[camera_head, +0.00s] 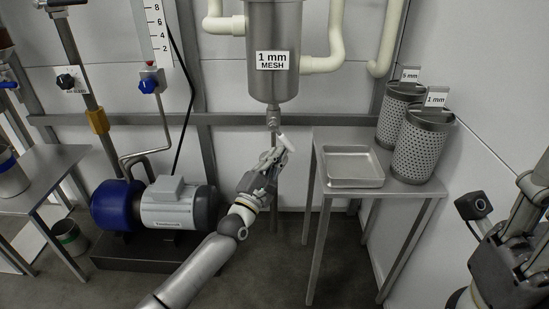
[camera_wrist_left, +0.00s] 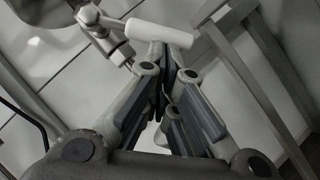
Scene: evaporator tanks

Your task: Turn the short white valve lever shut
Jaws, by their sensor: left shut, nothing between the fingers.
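The short white valve lever (camera_head: 286,142) sits on a small metal valve (camera_head: 274,118) under the steel filter housing (camera_head: 274,50). It slants down to the right in the head view. In the left wrist view the white lever (camera_wrist_left: 160,33) lies across, just beyond the fingertips, joined to the metal valve (camera_wrist_left: 110,38) at left. My left gripper (camera_head: 271,158) is shut and empty, its tips close below the lever; whether they touch it I cannot tell. It also shows in the left wrist view (camera_wrist_left: 168,52). My right gripper (camera_head: 528,190) is partly visible at the right edge, its fingers unclear.
A steel table (camera_head: 400,186) at right holds a shallow tray (camera_head: 353,181) and two perforated baskets, the nearer one (camera_head: 424,150) labelled 1 mm. A blue and grey pump (camera_head: 176,205) stands at lower left. A horizontal rail (camera_head: 230,119) runs behind the valve.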

